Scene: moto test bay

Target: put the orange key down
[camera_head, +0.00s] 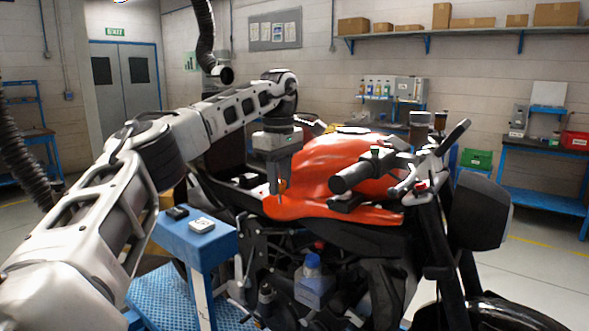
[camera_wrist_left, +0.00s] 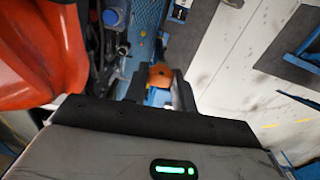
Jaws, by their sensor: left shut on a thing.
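My left gripper (camera_head: 279,193) hangs pointing down beside the orange motorcycle body (camera_head: 345,165) in the head view. It is shut on the orange key (camera_head: 284,186), of which only a small part shows there. In the left wrist view the orange key (camera_wrist_left: 161,74) sits between the two dark fingers of the left gripper (camera_wrist_left: 160,88). The blue stand (camera_head: 190,237) is to the left of the gripper and lower. My right gripper is not in view.
A white device (camera_head: 201,225) and a black device (camera_head: 177,212) lie on the blue stand's top. A blue-capped bottle (camera_head: 313,283) stands low by the motorcycle. The handlebar (camera_head: 350,177) sticks out right of the gripper. A blue workbench (camera_head: 545,190) is at the back right.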

